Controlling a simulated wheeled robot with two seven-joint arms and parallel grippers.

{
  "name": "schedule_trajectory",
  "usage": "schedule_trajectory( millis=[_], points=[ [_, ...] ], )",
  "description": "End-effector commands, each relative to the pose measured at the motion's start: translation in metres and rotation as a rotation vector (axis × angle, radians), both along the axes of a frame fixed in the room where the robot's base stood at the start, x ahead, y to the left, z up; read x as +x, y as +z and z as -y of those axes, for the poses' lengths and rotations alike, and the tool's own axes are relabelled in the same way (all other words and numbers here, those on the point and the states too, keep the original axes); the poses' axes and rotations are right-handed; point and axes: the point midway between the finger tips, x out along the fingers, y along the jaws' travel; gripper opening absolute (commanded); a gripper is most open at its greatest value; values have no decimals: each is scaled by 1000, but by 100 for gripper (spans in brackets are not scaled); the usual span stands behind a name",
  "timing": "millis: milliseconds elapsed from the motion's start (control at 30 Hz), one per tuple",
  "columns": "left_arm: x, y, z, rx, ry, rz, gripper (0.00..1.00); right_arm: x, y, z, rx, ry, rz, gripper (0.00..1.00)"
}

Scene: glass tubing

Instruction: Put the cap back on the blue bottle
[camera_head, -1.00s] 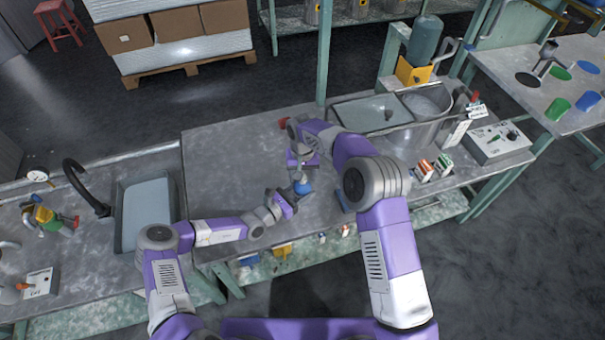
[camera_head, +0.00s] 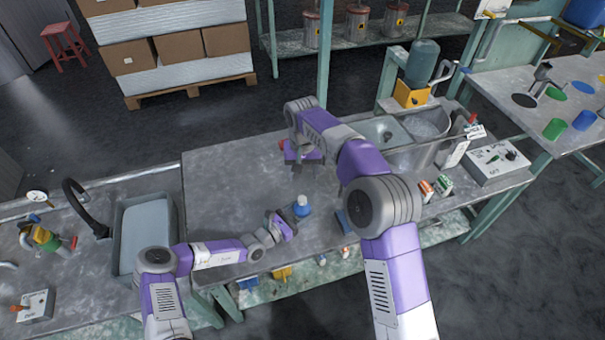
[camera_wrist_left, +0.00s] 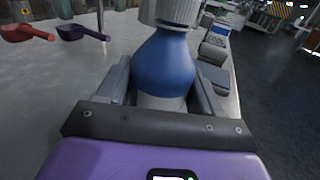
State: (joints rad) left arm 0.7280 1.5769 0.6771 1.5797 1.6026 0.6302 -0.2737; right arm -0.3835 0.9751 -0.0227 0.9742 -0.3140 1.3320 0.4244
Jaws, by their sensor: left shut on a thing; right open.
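The blue bottle (camera_head: 302,207) stands upright near the front edge of the grey bench. In the left wrist view its blue body (camera_wrist_left: 168,68) is between the two fingers of my left gripper (camera_wrist_left: 160,85), which is shut on it. A white ribbed cap (camera_wrist_left: 170,12) sits on top of the bottle, partly cut off by the picture's upper edge. How tightly it is seated I cannot tell. My left gripper (camera_head: 288,222) reaches in low from the left. My right gripper (camera_head: 301,160) is open, behind the bottle and apart from it.
Sinks lie left (camera_head: 145,235) and back right.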

Motion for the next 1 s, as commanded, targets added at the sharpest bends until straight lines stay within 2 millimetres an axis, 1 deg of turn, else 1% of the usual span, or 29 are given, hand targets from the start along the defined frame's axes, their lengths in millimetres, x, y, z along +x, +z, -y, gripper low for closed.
schedule_trajectory(
  millis=[67, 100, 267, 533, 633, 1000],
  points=[
    [0, 0, 0, 1, 0, -1, 0, 0, 0, 0, 0, 0, 0, 60],
    [0, 0, 0, 1, 0, -1, 71, 0, 0, 0, 0, 0, 0, 60],
    [0, 0, 0, 1, 0, -1, 95, 0, 0, 0, 0, 0, 0, 60],
    [0, 0, 0, 0, 0, 0, 96, 0, 0, 0, 0, 0, 0, 60],
    [-4, 0, -5, 1, 1, -1, 96, 0, 2, 0, 0, 0, 0, 60],
    [-41, 1, -49, 1, 2, -1, 96, 0, 16, 0, 0, 0, 0, 60]
  ],
)
